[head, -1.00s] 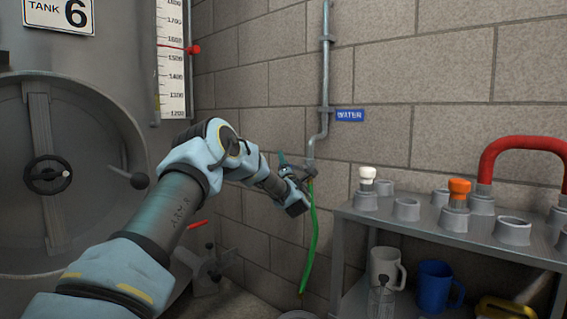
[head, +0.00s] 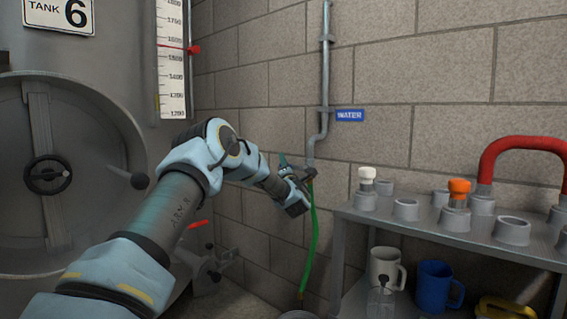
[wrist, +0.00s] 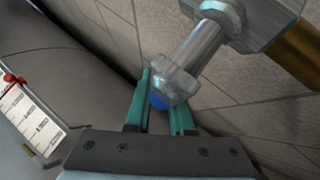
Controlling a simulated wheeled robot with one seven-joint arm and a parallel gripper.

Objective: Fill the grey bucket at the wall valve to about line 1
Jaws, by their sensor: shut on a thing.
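The wall valve (wrist: 185,65) is grey metal with a blue handle (wrist: 159,102), seen in the wrist view. My gripper (wrist: 160,108) has its two green fingers shut on the blue handle. In the head view my gripper (head: 297,176) is at the valve, at the lower end of the wall pipe, and hides most of it. A green hose (head: 311,240) hangs from the valve. Only the rim of a grey vessel, probably the bucket (head: 298,315), shows at the bottom edge below the hose end. Its lines, inside and any water level are out of view.
A blue WATER sign (head: 350,115) is on the block wall by the pipe (head: 326,60). A metal rack (head: 400,231) with fittings stands right, with a white jug (head: 384,264) and a blue jug (head: 434,287) below. A tank (head: 100,90) with a round door fills the left.

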